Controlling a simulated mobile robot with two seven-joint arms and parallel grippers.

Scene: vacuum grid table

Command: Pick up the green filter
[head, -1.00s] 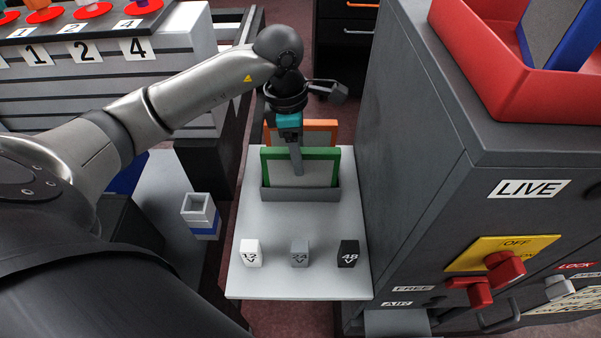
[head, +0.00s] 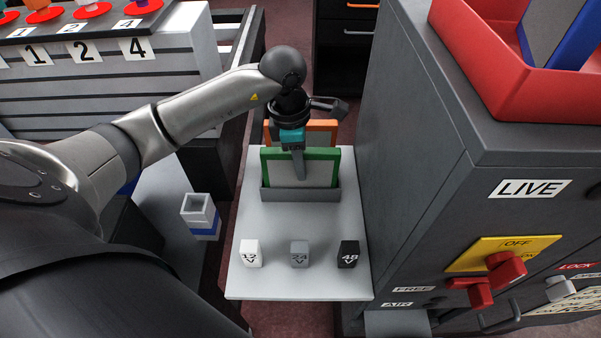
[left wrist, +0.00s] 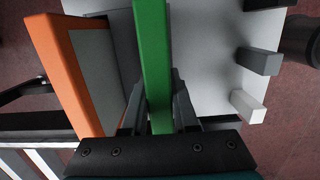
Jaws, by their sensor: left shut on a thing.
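The green filter (head: 322,171) has a green frame and a grey panel. It stands upright in a grey holder (head: 300,195) on the light grey shelf. My left gripper (head: 300,172) comes down from above at the filter's top edge. In the left wrist view the two fingers (left wrist: 159,105) lie on either side of the green frame (left wrist: 153,60) and are shut on it. The filter's lower edge is hidden inside the holder. My right gripper is not in view.
An orange-framed filter (head: 325,127) stands just behind the green one. White (head: 251,254), grey (head: 299,254) and black (head: 348,254) blocks stand at the shelf's front. A dark cabinet (head: 410,150) rises close on the right.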

